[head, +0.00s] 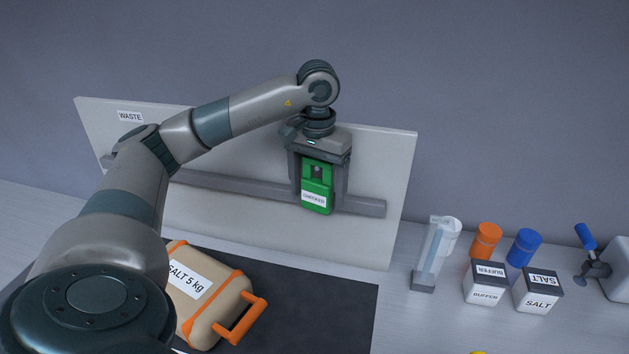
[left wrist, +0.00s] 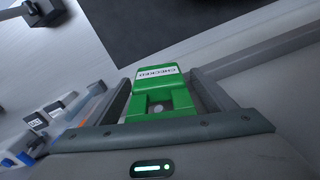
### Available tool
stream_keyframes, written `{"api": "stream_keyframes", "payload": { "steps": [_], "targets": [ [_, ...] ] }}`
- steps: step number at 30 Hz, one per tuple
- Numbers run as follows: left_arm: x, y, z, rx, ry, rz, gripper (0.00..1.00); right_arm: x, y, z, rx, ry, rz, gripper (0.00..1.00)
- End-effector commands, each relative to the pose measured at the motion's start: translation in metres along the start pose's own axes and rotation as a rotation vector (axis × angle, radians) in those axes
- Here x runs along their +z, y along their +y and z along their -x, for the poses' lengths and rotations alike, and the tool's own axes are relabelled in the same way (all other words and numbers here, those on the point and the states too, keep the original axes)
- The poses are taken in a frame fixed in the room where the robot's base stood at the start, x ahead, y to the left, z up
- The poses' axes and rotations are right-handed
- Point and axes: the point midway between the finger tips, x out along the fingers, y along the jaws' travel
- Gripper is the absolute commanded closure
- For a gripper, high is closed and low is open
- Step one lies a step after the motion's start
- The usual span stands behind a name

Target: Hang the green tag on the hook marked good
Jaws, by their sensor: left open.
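The green tag (head: 316,178), with a white label reading CHECKED, is upright in front of the rail (head: 240,190) on the pale board (head: 270,225). My left gripper (head: 318,203) points down at the board, its fingers open on either side of the tag. In the left wrist view the tag (left wrist: 160,95) is between the two fingers, with a gap visible beside it. No hook marked good can be read; my arm and gripper cover part of the board. I cannot tell what the tag hangs on. My right gripper is not in view.
A WASTE label (head: 130,117) is at the board's upper left. A salt container (head: 205,297) with orange trim lies on a dark mat (head: 325,300). A clear stand (head: 429,255), orange (head: 486,240) and blue (head: 524,247) pots, and BUFFER (head: 484,285) and SALT (head: 537,292) boxes stand at right.

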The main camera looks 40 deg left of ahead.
Motion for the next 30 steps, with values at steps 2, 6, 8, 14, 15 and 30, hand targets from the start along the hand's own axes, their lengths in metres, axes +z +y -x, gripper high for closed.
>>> {"api": "stream_keyframes", "payload": {
  "steps": [2,6,8,14,15,30],
  "targets": [
    [-0.008,-0.003,0.006,0.003,0.023,0.019,0.24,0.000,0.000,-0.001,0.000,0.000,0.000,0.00],
    [-0.008,-0.003,0.013,0.004,0.024,0.018,0.24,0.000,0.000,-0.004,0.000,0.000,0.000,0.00],
    [-0.007,-0.003,0.018,0.005,0.026,0.018,0.24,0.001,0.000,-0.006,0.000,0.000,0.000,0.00],
    [-0.004,-0.003,0.042,0.003,0.028,0.019,0.24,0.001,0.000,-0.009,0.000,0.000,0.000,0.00],
    [-0.004,-0.003,0.047,0.004,0.028,0.019,0.24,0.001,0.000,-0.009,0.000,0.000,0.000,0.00],
    [0.006,0.000,0.099,0.000,0.021,0.008,0.24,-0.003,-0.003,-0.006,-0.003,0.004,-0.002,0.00]
  ]
}}
